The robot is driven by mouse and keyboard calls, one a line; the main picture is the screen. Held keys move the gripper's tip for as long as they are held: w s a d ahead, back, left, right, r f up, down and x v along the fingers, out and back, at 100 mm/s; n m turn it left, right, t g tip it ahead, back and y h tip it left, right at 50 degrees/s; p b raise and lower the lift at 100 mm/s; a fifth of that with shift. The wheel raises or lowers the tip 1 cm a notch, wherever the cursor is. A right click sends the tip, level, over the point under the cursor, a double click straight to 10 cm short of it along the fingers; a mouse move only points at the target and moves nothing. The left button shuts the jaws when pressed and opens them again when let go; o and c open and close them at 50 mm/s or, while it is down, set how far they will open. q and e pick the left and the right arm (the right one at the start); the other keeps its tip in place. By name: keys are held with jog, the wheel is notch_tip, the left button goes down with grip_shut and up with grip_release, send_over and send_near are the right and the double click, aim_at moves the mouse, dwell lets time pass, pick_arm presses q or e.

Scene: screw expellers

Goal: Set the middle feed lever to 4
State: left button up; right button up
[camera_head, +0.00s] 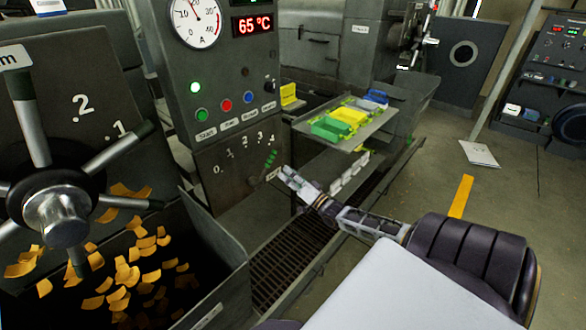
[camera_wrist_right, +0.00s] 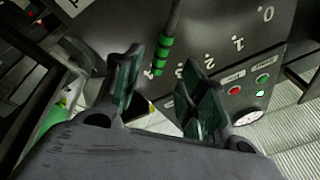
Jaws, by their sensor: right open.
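The middle machine's feed scale, marked 0 to 4, is on its lower grey panel (camera_head: 222,188). The feed lever (camera_head: 269,159), a dark rod with green bands, lies at the scale's high end near the 4. I cannot tell whether it lines up exactly. My right gripper (camera_head: 284,174) is beside the lever at its lower right. In the right wrist view the gripper (camera_wrist_right: 165,85) is open, and the lever's banded end (camera_wrist_right: 161,56) shows beyond and between its fingers. Contact cannot be told. A finger partly hides the high numbers. My left gripper is out of view.
A left machine has a spoked handwheel (camera_head: 60,215) above a bin (camera_head: 222,275) of orange flakes. The middle panel has a gauge (camera_head: 196,20), a 65 °C display (camera_head: 254,24) and buttons. A tray (camera_head: 378,128) with yellow and green pieces stands right of the lever. A floor grate (camera_head: 290,260) lies below.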

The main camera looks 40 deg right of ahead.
jog(key=shift+v, duration=1)
